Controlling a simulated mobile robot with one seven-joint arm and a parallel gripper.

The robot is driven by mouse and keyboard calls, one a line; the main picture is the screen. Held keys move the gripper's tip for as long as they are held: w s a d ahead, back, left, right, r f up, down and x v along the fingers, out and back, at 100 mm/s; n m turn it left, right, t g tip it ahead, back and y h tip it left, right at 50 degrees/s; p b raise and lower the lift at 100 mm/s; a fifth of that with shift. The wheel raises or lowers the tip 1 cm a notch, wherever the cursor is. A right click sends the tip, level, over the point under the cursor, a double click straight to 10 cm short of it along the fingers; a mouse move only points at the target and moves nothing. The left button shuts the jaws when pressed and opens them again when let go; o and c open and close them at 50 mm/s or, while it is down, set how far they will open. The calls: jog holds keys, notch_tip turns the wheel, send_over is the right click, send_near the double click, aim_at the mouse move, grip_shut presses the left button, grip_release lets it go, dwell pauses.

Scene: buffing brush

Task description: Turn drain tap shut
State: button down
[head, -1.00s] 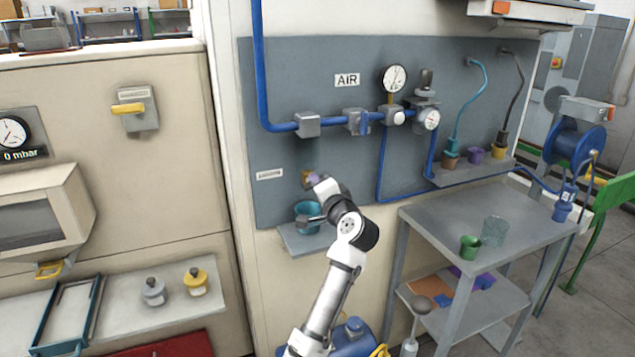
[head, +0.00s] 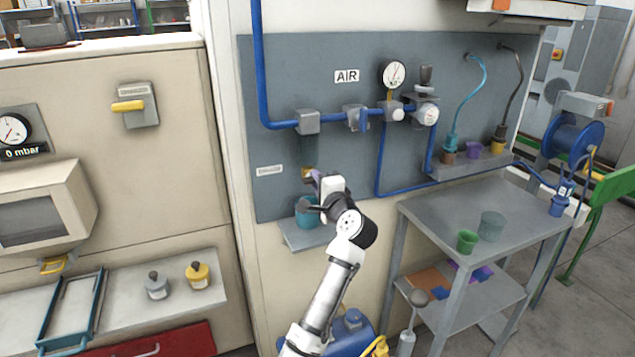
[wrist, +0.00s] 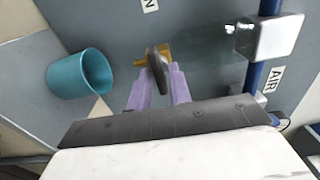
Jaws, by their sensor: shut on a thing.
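The drain tap (wrist: 141,61) is a small brass fitting at the lower end of a clear, tube-like bowl (wrist: 205,48) in the wrist view. Its dark grey lever (wrist: 155,62) stands between the purple fingers of my gripper (wrist: 159,75), which are shut on it. In the head view the brass part of the tap (head: 309,171) shows just behind my gripper (head: 316,181), mostly hidden by it. A teal cup (head: 303,218) stands on a small shelf below the tap; it also shows at the left of the wrist view (wrist: 70,78).
The blue air pipe (head: 281,125) with its grey blocks runs above my gripper. A pressure gauge (head: 393,74) is to the right. A grey table (head: 455,205) with green and clear cups stands at right. A beige cabinet (head: 180,200) is at left.

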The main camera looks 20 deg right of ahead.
jog(key=c, duration=1.5)
grip_release()
jog(key=s+b, duration=0.4)
jog(key=s, duration=1)
jog(key=shift+d, duration=0.3)
